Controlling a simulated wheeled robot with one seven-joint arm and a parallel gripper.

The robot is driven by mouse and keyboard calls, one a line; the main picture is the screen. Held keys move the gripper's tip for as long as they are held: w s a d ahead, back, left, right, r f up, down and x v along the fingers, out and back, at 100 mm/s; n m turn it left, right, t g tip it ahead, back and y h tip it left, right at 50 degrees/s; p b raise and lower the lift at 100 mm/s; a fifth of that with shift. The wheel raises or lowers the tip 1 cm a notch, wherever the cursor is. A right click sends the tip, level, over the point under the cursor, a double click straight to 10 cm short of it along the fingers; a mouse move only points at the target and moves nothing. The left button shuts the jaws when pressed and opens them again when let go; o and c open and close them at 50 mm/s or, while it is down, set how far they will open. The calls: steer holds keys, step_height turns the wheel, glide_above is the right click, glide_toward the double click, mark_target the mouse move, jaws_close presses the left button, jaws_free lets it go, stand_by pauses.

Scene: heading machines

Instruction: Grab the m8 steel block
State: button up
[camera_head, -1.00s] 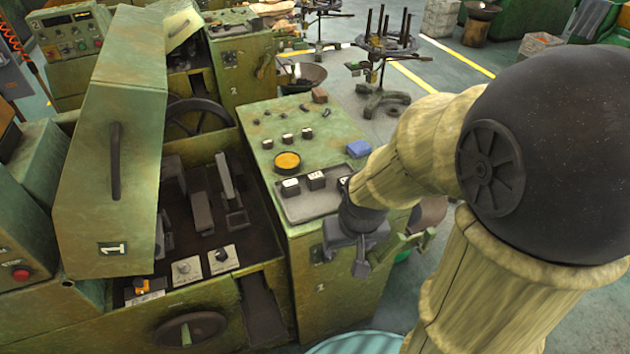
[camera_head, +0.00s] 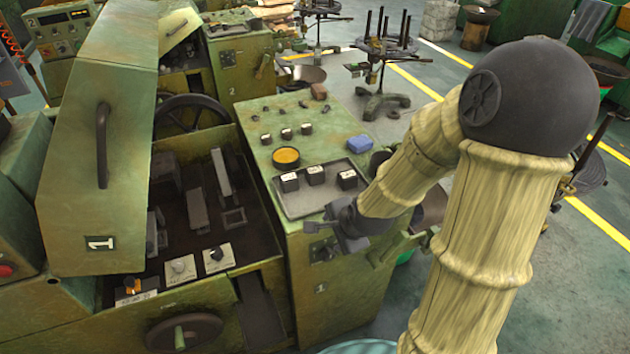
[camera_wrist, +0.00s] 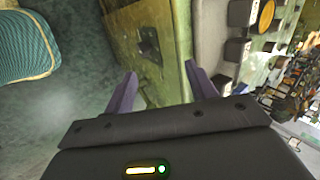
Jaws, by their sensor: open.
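Three dark blocks with white tops stand in a grey tray (camera_head: 302,208) on the green machine's top: a left one (camera_head: 289,182), a middle one (camera_head: 315,175) and a right one (camera_head: 347,180). Their markings are too small to read, so I cannot tell which is the m8 steel block. My gripper (camera_head: 318,232) is at the tray's front edge, below and in front of the blocks. In the wrist view my gripper (camera_wrist: 160,88) is open and empty, its two fingers apart, with dark blocks (camera_wrist: 237,51) to the right of the fingers.
An orange-filled round dish (camera_head: 286,157) and a blue object (camera_head: 359,144) lie near the tray. Smaller dark blocks (camera_head: 287,134) stand farther back. A raised green cover (camera_head: 100,150) stands at the left. Floor is open right of the machine.

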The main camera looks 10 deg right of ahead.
steer(key=w+d+r+m+t+b, duration=0.2)
steer(key=w+m+t, duration=0.1)
steer(key=m, duration=0.6)
steer(key=w+d+r+m+t+y+b, duration=0.1)
steer(key=w+m+t, duration=0.3)
steer(key=m, duration=0.5)
steer(key=shift+w+d+r+m+b, duration=0.35)
steer(key=shift+d+b, duration=0.2)
steer(key=shift+b, duration=0.25)
steer(key=p, duration=0.2)
glide_toward(318, 172)
steer(key=x, duration=0.4)
steer(key=shift+w+a+f, duration=0.1)
steer(key=shift+w+f, duration=0.05)
steer(key=shift+w, duration=0.05)
